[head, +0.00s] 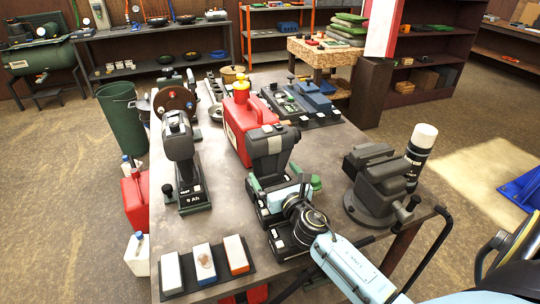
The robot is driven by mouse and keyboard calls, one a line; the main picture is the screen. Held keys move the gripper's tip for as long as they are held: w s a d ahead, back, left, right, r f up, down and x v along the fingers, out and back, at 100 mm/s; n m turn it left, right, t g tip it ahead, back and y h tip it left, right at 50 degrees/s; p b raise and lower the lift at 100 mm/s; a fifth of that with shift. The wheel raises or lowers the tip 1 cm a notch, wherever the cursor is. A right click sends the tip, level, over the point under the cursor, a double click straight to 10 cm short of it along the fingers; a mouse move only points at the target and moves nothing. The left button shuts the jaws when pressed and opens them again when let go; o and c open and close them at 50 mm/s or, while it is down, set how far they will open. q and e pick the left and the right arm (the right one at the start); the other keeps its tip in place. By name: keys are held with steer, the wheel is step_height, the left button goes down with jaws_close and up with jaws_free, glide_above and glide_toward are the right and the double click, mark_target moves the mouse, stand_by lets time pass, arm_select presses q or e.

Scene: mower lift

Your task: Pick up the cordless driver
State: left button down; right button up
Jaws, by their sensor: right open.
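Two dark cordless drivers stand on the workbench (330,150). One driver (180,145) is upright at the left, on a battery base marked 9 Ah. The other driver (270,145) stands near the middle, its head up and its lower part partly hidden by my right gripper. My right gripper (286,183) comes in from the lower right, with light blue parts and green tips apart. It is open, close to the near side of the middle driver's lower part; I cannot tell whether it touches. My left gripper is not in view.
A red can (238,125) stands just behind the middle driver. A vise (378,190) and a black bottle with a white cap (420,150) are at the right. A dark tray (250,268) with three blocks lies at the front left. Bare benchtop shows around the left driver.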

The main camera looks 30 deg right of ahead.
mark_target(271, 165)
steer(key=w, duration=0.2)
steer(key=w+d, duration=0.1)
steer(key=w, duration=0.2)
steer(key=shift+d, duration=0.1)
steer(key=c, duration=1.6)
steer(key=shift+r, duration=0.3)
steer(key=shift+c, duration=0.2)
